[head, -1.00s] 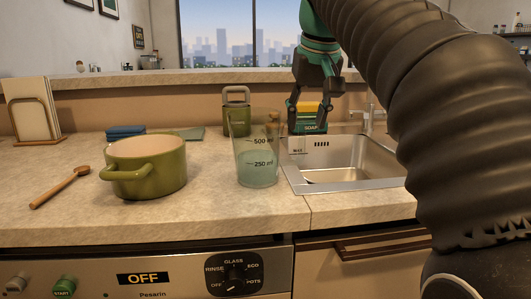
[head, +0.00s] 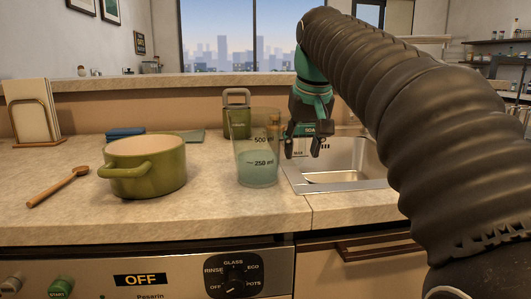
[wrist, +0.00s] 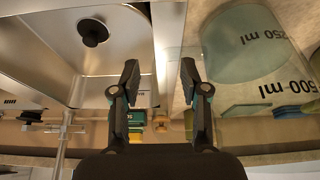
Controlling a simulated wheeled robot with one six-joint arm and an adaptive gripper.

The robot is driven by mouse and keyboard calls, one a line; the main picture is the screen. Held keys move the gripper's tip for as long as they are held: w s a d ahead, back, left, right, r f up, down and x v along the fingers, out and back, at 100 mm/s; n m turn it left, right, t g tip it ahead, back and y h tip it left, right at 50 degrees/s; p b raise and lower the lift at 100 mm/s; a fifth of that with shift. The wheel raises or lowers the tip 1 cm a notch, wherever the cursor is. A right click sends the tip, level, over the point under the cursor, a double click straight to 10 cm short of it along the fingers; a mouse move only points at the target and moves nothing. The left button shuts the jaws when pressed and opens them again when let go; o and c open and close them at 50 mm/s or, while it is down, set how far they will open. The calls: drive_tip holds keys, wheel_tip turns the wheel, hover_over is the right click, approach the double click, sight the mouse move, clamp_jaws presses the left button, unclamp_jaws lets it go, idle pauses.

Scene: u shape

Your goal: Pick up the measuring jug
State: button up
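The measuring jug (head: 257,160) is clear with 500 ml and 250 ml marks and stands upright on the counter, just left of the sink. Bluish liquid or tint shows in its lower part. My gripper (head: 303,152) is open and empty, pointing down over the sink's left edge, to the right of the jug and apart from it in the head view. In the wrist view the fingers of my gripper (wrist: 158,75) are spread with nothing between them. The jug (wrist: 245,50) fills the upper right there, beside the right finger.
The sink (head: 340,165) lies right of the jug. A green pot (head: 145,170), a wooden spoon (head: 58,187) and a napkin holder (head: 35,115) stand left. A soap box (wrist: 136,120) is behind the sink. Counter in front is clear.

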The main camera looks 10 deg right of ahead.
clamp_jaws()
drive_tip(key=shift+r, duration=0.25)
